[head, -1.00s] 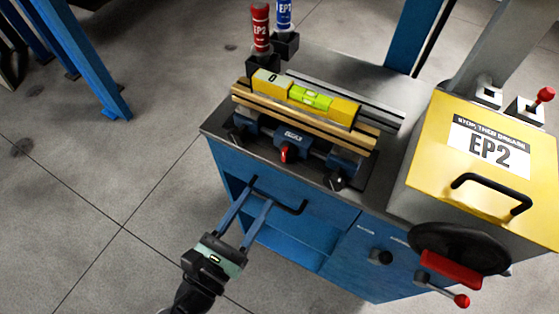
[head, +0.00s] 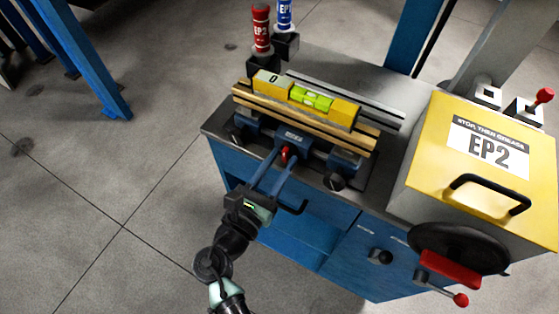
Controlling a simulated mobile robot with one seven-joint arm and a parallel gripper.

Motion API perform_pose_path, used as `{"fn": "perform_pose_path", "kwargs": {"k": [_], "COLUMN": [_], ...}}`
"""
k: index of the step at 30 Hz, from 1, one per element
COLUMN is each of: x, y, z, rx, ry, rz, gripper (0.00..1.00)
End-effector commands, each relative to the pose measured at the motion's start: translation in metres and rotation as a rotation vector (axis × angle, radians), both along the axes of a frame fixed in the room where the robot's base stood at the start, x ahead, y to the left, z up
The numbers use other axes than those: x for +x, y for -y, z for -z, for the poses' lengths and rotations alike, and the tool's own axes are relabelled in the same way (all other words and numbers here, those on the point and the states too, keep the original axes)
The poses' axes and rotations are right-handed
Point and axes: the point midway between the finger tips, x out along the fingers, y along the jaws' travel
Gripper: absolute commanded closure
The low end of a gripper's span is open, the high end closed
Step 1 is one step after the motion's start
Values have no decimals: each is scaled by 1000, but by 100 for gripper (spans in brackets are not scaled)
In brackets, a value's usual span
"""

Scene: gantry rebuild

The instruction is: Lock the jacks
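A blue clamp-like fixture (head: 345,163) on the bench top carries two wooden rails (head: 305,122) with a yellow spirit level (head: 270,85) on them. A small red handle (head: 284,154) is at the front of its middle block. Black knobs show at its left (head: 237,134) and right (head: 335,182) ends. Which of these parts are the jacks I cannot tell. My gripper (head: 284,157) reaches up from below, its two fingers apart, with the red handle between the tips. Whether the fingers touch it I cannot tell.
A yellow cover marked EP2 (head: 495,140) with a black handle stands at the right, above a black handwheel (head: 455,248). A red EP2 grease tube (head: 261,30) and a blue tube (head: 285,12) stand behind. A black drawer handle (head: 296,207) is close under my gripper.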

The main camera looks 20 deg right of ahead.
Motion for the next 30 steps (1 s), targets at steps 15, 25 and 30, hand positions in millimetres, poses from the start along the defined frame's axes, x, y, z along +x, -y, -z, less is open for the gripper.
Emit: {"fn": "perform_pose_path", "kwargs": {"k": [15, 25, 30], "x": [0, 0, 0], "y": [0, 0, 0], "z": [0, 1, 2], "rx": [1, 61, 138], "ry": [2, 79, 179], "rz": [0, 0, 0], "gripper": [100, 100, 100]}}
